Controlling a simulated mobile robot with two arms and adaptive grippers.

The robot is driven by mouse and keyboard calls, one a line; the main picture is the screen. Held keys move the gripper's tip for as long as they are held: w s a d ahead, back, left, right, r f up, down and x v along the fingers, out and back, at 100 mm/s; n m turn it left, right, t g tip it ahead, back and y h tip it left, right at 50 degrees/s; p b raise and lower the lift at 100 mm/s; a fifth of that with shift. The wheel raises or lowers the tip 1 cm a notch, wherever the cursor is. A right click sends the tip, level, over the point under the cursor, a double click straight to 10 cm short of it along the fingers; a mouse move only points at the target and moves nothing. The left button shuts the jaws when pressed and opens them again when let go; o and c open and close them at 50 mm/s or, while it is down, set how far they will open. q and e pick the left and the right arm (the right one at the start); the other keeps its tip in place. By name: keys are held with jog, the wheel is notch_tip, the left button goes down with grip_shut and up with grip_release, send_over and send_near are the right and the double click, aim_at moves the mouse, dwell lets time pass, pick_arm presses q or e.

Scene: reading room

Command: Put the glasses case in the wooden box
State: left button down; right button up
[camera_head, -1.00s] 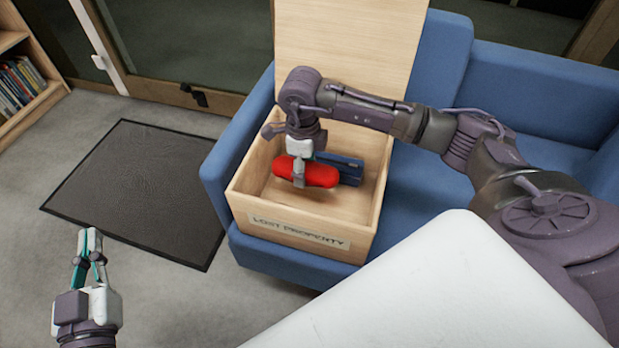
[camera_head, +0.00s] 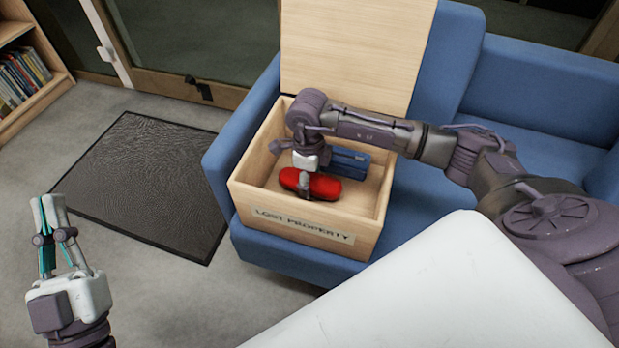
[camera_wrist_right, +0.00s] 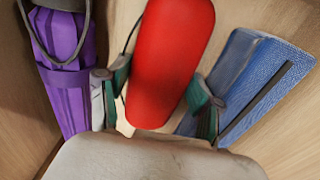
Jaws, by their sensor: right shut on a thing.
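The red glasses case (camera_head: 325,187) is inside the open wooden box (camera_head: 300,221), low within its walls. I cannot tell whether it touches the floor. My right gripper (camera_head: 304,183) reaches down from above and is shut on the case. In the right wrist view the case (camera_wrist_right: 170,55) lies between the two fingers of the gripper (camera_wrist_right: 160,98). My left gripper (camera_head: 50,205) is over the grey floor at the left, away from the box. Its finger gap is unclear.
A blue item (camera_head: 347,161) lies in the box behind the case. A purple umbrella-like item (camera_wrist_right: 68,90) lies in the box too. The box's raised lid (camera_head: 355,50) stands behind. The box sits on a blue sofa (camera_head: 540,85). A dark mat (camera_head: 150,185) lies left.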

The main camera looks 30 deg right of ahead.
jog(key=shift+f, duration=0.1)
jog(key=o, duration=0.9)
pick_arm(q)
jog(key=shift+s+r, duration=0.15)
pick_arm(e)
jog(key=shift+r, duration=0.25)
notch_tip(320, 180, up, 6)
jog(key=shift+w+f+p, duration=0.1)
jog(key=shift+p, duration=1.05)
pick_arm(q)
notch_tip(320, 180, down, 15)
jog(key=w+a+g+y+p, duration=0.1)
jog(key=w+g+y, duration=0.1)
jog(key=g, duration=0.8)
jog(key=shift+a+r+y, duration=0.15)
jog(key=shift+a+y, duration=0.2)
jog(key=shift+y, duration=0.45)
pick_arm(e)
notch_tip(320, 180, up, 6)
pick_arm(q)
jog(key=shift+p, duration=0.35)
